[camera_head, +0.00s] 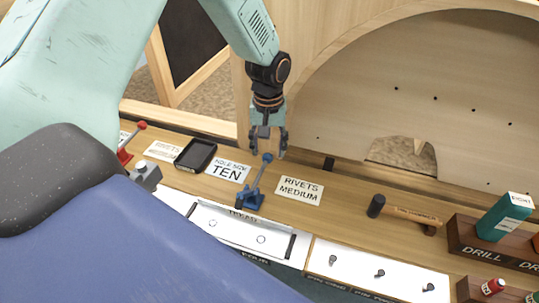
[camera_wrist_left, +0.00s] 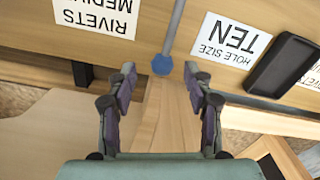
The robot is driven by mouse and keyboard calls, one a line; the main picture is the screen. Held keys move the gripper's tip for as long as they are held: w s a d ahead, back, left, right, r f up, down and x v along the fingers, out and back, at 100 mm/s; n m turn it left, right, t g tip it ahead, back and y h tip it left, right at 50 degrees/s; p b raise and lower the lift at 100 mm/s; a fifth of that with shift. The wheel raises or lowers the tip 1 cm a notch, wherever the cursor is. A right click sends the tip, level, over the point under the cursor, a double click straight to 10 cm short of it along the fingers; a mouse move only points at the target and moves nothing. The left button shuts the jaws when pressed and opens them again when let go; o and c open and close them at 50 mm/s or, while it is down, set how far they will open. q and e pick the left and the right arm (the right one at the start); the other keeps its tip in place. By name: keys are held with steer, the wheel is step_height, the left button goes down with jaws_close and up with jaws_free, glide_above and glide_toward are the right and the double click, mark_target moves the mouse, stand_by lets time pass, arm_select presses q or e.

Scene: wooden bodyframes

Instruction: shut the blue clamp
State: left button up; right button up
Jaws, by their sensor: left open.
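The blue clamp (camera_head: 251,198) stands on the wooden bench with its lever tilted up and to the right, ending in a blue knob (camera_head: 267,157). My left gripper (camera_head: 268,150) points down at the knob and its fingers are apart. In the left wrist view the knob (camera_wrist_left: 162,65) lies between and just beyond the open fingertips (camera_wrist_left: 161,72), with the grey lever running up from it. Whether a finger touches it I cannot tell. The clamp's base is outside the left wrist view. My right gripper does not show.
A red clamp (camera_head: 125,155) and black tray (camera_head: 195,155) are left of the blue clamp. Labels reading TEN (camera_head: 227,170) and RIVETS MEDIUM (camera_head: 299,190) lie beside it. A hammer (camera_head: 415,216) and drill block (camera_head: 490,245) are to the right. A wooden arch frame stands behind.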

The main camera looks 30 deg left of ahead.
mark_target(268, 155)
arm_select(q)
steer(key=f, duration=0.1)
steer(key=a+f, duration=0.1)
steer(key=f, duration=0.1)
steer(key=shift+w+f, duration=0.15)
steer(key=shift+f, duration=0.1)
steer(key=shift+d+r, duration=0.25)
steer(key=shift+d, duration=0.2)
steer(key=shift+a+f, duration=0.3)
steer(key=shift+a, duration=0.05)
steer(key=c, duration=0.3)
steer(key=shift+d+r, duration=0.2)
steer(key=shift+d, duration=0.05)
steer(key=c, duration=0.5)
jaws_close()
